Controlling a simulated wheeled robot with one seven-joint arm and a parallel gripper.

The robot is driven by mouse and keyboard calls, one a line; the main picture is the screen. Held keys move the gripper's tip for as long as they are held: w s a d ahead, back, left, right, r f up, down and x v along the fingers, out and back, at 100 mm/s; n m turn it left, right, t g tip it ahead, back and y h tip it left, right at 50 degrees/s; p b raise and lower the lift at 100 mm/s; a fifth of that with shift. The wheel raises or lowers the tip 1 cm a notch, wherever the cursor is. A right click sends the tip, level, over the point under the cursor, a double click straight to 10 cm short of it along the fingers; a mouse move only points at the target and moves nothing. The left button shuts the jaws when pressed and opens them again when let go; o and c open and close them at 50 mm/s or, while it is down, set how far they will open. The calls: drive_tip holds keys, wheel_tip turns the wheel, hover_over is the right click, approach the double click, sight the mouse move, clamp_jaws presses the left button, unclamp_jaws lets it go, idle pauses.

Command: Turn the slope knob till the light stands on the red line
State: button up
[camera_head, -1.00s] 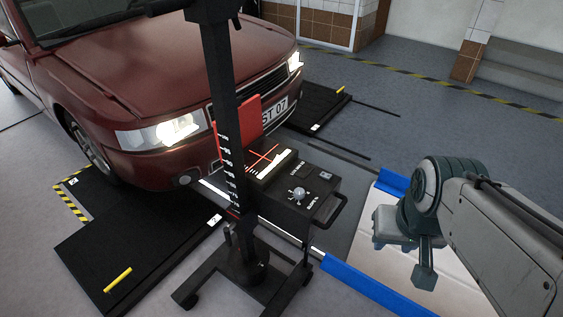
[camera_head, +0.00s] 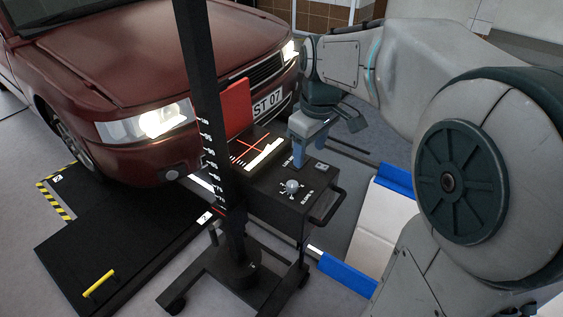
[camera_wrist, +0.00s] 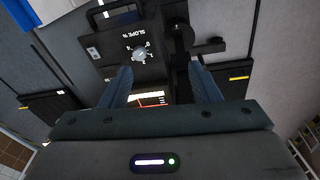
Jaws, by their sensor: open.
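The headlight tester box (camera_head: 272,205) stands in front of the red car. Its slope knob (camera_head: 291,187), a small grey-white knob with a dial scale, is on the top panel. It also shows in the wrist view (camera_wrist: 139,53) beside the "SLOPE %" label. The screen shows red crossed lines (camera_head: 247,149) and a pale stepped light band (camera_head: 266,153), which lies off the horizontal red line, towards the knob side. My gripper (camera_head: 308,160) is above the box, behind the knob in the head view. Its blue fingers (camera_wrist: 160,76) are apart and empty, with the knob beyond their tips.
The tester's black upright post (camera_head: 212,110) with a scale stands left of the box. A handle (camera_head: 329,208) juts from the box's right side. The red car (camera_head: 150,70) is close behind, with black ramp plates (camera_head: 120,245) on the floor.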

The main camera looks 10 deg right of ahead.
sight(292, 183)
drive_tip(key=w+f+n+g+b, duration=0.1)
drive_tip(key=w+f+n+b, duration=0.65)
drive_tip(key=w+f, duration=0.5)
drive_tip(key=f+b, duration=0.1)
drive_tip(key=f, duration=0.3)
drive_tip(key=w+f+b, duration=0.1)
drive_tip(key=f, duration=0.3)
drive_tip(key=f+b, duration=0.1)
drive_tip(key=f, duration=0.3)
drive_tip(key=shift+w+a, duration=0.15)
drive_tip(key=shift+w, duration=0.1)
drive_tip(key=c, duration=1)
